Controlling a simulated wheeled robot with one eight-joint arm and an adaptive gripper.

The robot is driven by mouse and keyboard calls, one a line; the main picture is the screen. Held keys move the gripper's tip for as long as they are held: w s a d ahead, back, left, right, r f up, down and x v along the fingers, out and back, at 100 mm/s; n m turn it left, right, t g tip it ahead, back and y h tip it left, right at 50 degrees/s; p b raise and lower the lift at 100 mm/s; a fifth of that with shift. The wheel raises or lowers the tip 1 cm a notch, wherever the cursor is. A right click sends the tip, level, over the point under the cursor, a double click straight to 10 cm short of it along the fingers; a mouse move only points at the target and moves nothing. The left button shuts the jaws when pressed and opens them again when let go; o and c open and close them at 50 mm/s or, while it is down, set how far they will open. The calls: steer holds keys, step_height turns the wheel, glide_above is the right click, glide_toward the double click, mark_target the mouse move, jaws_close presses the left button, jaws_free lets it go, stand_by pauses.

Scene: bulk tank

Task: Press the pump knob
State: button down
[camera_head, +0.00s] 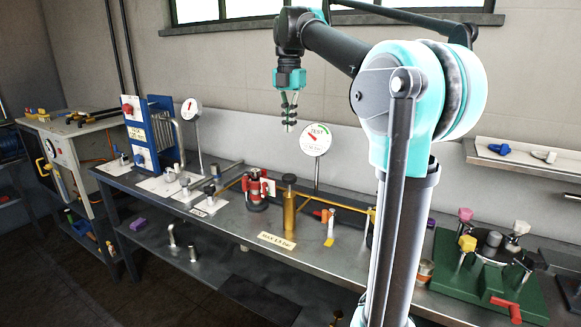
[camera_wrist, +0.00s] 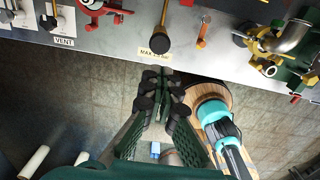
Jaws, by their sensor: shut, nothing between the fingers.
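The pump is an upright brass cylinder (camera_head: 290,212) on the bench. Its dark round knob (camera_head: 289,179) is on top, and the knob also shows in the wrist view (camera_wrist: 160,42), just beyond my fingertips. My gripper (camera_head: 289,112) is shut and empty, pointing down, high above the bench and well above the knob in the head view. In the wrist view my closed fingers (camera_wrist: 162,92) appear over the floor in front of the bench edge, apart from the knob. A label plate (camera_head: 277,240) lies in front of the pump.
A red valve assembly (camera_head: 257,190) stands left of the pump, and a round TEST gauge (camera_head: 316,140) rises behind it. An orange-and-white piece (camera_head: 331,222) stands to the right. A green fixture with coloured knobs (camera_head: 480,270) fills the bench's right end. Blue-framed plates (camera_head: 150,135) stand left.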

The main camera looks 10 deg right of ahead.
mark_target(289, 176)
step_height(289, 176, down, 14)
steer(key=shift+f, duration=0.1)
stand_by(0.5)
steer(key=shift+f, duration=1.65)
